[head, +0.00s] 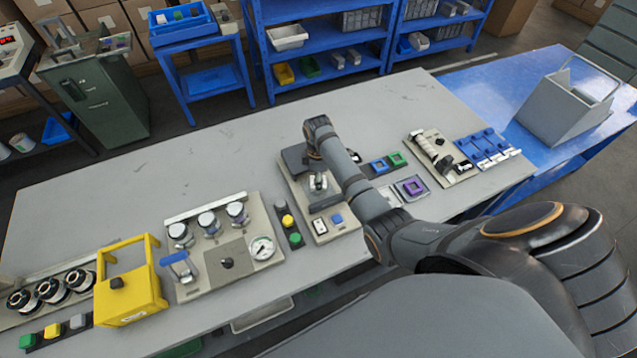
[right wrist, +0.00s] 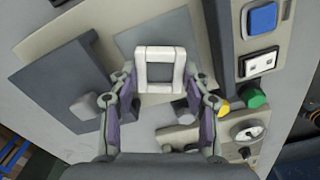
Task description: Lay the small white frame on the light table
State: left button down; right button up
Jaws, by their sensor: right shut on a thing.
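The small white frame (right wrist: 160,53) is a square ring with a dark opening, seen in the right wrist view. My right gripper (right wrist: 160,80) is shut on it, with one finger at each side. In the head view my right gripper (head: 318,184) is over the beige machine (head: 341,226) with a dark block; the frame cannot be told apart from the fingers there. The light table (head: 400,105) is the long pale grey top under the machines. Whether the frame touches the machine cannot be told. My left gripper is not in view.
A panel with silver knobs and a gauge (head: 262,248) and a yellow box (head: 130,299) stand to the left. Blue and green square parts (head: 397,159) and a purple one (head: 412,187) lie to the right. The table's back strip is clear.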

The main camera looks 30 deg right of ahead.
notch_tip(320, 180, down, 2)
jog(key=shift+s+f, duration=0.1)
jog(key=shift+f, duration=0.05)
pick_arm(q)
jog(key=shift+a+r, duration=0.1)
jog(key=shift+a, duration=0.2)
pick_arm(e)
jog(key=shift+f, duration=0.1)
jog(key=shift+f, duration=0.1)
jog(key=o, duration=1)
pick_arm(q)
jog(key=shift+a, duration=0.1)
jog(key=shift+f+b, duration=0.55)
pick_arm(e)
notch_tip(320, 180, up, 12)
jog(key=shift+r, duration=0.2)
